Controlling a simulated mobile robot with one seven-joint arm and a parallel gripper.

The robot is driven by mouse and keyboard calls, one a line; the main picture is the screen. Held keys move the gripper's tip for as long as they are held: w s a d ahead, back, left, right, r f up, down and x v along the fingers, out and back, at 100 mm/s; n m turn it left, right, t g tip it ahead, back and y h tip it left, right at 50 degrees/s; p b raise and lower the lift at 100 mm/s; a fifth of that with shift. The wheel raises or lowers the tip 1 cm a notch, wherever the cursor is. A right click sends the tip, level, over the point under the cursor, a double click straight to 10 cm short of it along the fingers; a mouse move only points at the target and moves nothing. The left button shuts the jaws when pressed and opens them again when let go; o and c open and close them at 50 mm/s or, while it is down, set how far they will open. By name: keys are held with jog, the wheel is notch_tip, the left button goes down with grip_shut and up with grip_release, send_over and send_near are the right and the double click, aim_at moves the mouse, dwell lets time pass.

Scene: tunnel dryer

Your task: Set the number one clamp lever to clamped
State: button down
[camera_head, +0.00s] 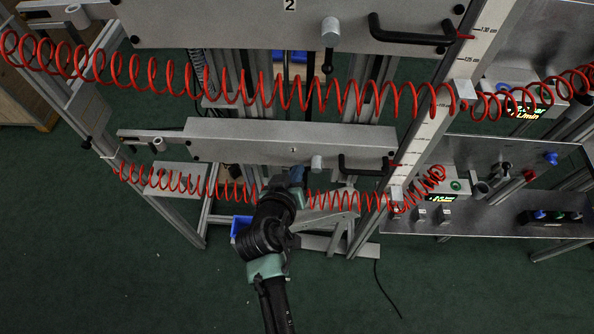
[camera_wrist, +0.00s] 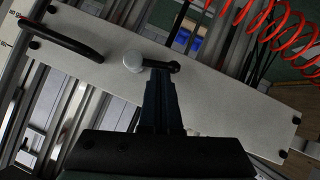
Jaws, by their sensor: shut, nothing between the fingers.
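The number one clamp lever (camera_head: 317,162) is on the lower grey plate, marked 1, in the head view. Only its pale round hub shows clearly there; my gripper hides the area beside it. In the wrist view the lever's pale hub (camera_wrist: 133,62) has a short dark arm pointing right along the plate, ending in a black knob (camera_wrist: 175,66). My gripper (camera_wrist: 160,72) is shut and empty, its fingertips right at the lever's arm between hub and knob. I cannot tell whether they touch it. In the head view my gripper (camera_head: 298,174) is just left of the hub.
The number one plate (camera_head: 230,138) carries a black bow handle (camera_head: 362,165) right of the lever. A red coiled hose (camera_head: 190,180) runs across in front of it. Plate two (camera_head: 230,25) is above with its own lever (camera_head: 330,30). A control panel (camera_head: 500,210) stands right.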

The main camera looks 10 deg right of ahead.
jog(key=shift+a+f+b, duration=0.1)
jog(key=shift+f+b, duration=0.15)
jog(key=shift+b, duration=0.15)
jog(key=f+n+h+b, duration=0.1)
jog(key=n+h+b, duration=0.1)
jog(key=b, duration=0.3)
jog(key=d+f+n+h+b, duration=0.1)
jog(key=f+n+h+b, duration=0.1)
jog(key=b, duration=0.3)
jog(key=f+n+t+h+b, duration=0.1)
jog(key=f+n+h+b, duration=0.1)
jog(key=n+h+b, duration=0.1)
jog(key=shift+s+d+n+h+b, duration=0.1)
jog(key=shift+d+n+h+b, duration=0.2)
jog(key=shift+b, duration=0.4)
jog(key=shift+s+a+n+h+b, duration=0.1)
jog(key=shift+n+b, duration=0.3)
jog(key=shift+b, duration=0.3)
jog(key=shift+s+d+f, duration=0.1)
jog(key=shift+f, duration=0.1)
